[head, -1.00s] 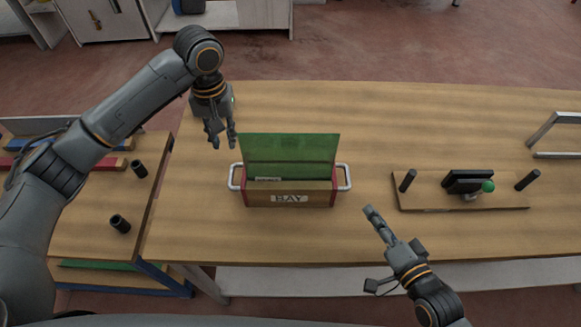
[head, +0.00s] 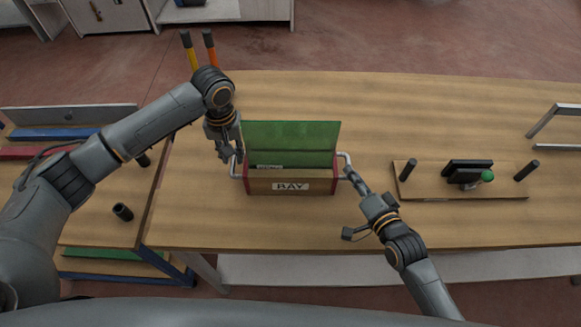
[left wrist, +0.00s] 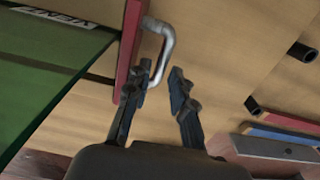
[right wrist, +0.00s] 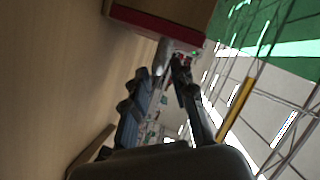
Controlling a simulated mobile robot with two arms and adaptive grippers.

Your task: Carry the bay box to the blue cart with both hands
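The bay box (head: 262,184) sits on the wooden table, with a BAY label, red ends, a silver handle at each side and green sheets standing in it. My left gripper (head: 231,153) is open at the left handle. In the left wrist view its fingers (left wrist: 162,78) are spread near the silver handle (left wrist: 166,38). My right gripper (head: 349,172) is at the right handle (head: 346,160). In the right wrist view its fingers (right wrist: 164,72) are apart, with the handle end (right wrist: 161,52) between the tips. A blue-framed wooden unit (head: 85,225) stands left; I cannot tell whether it is the blue cart.
A wooden board (head: 430,186) with black pegs and a black device with a green knob lies right of the box. A grey metal frame (head: 548,122) stands at the far right. Black cylinders (head: 122,211) are on the left unit. Table space behind the box is clear.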

